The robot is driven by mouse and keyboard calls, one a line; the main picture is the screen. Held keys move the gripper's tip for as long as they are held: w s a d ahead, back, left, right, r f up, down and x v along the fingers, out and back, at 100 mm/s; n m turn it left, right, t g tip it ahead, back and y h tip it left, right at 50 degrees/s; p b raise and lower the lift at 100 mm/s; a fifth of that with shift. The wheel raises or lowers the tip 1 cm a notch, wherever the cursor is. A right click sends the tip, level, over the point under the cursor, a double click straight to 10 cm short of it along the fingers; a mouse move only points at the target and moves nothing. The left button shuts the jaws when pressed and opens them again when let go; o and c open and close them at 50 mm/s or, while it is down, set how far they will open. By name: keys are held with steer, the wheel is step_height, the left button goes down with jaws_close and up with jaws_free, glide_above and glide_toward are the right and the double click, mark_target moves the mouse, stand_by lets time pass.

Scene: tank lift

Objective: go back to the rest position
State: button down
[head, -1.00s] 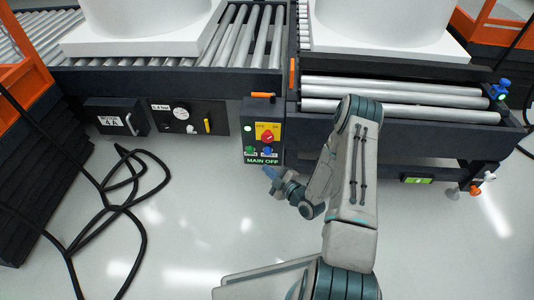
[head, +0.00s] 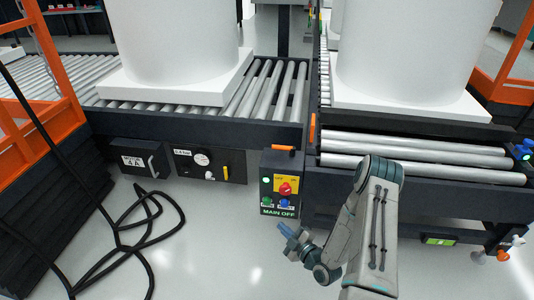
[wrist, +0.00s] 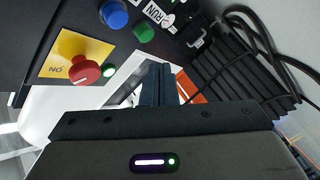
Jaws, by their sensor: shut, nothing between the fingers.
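My gripper (head: 286,231) is in the lower middle of the head view, just below the control box (head: 266,184) labelled MAIN OFF. It is shut and empty, and apart from the box. The box carries a red rotary switch (head: 285,188) on a yellow plate, with a green button (head: 266,202) and a blue button (head: 284,203) under it. There the red switch (wrist: 84,69), blue button (wrist: 114,13) and green button (wrist: 143,32) show at upper left. A green lamp (wrist: 109,70) is lit.
Roller conveyors (head: 270,93) carry two white tanks (head: 183,40) (head: 415,45) on pallets. A black cable (head: 120,235) lies looped on the floor at left. An orange frame (head: 40,85) stands at far left. The floor between cable and arm is clear.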

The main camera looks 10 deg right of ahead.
steer(key=shift+r, duration=0.1)
steer(key=w+d+r+m+g+h+p, duration=0.1)
steer(key=d+r+m+g+h+p, duration=0.25)
steer(key=r+p, duration=1.1)
steer(key=w+d+r+m+g+h+p, duration=0.15)
steer(key=r+g+h+p, duration=0.35)
steer(key=r, duration=1.9)
steer(key=s+r+m+p, duration=0.3)
steer(key=s+r+p, duration=0.2)
steer(key=r, duration=0.4)
steer(key=s+r+m+p, duration=0.2)
steer(key=s+r+p, duration=0.3)
steer(key=r, duration=0.5)
steer(key=s+a+r+m+g+p, duration=0.2)
steer(key=s+r+p, duration=0.2)
steer(key=s+r, duration=0.3)
steer(key=s+a+r+m+g+p, duration=0.2)
steer(key=s+r+p, duration=0.3)
steer(key=s+r, duration=0.3)
steer(key=shift+s+a+m, duration=0.7)
steer(key=shift+s+m, duration=0.05)
steer(key=shift+m, duration=0.05)
steer(key=shift+r+y, duration=0.1)
steer(key=shift+y, duration=0.15)
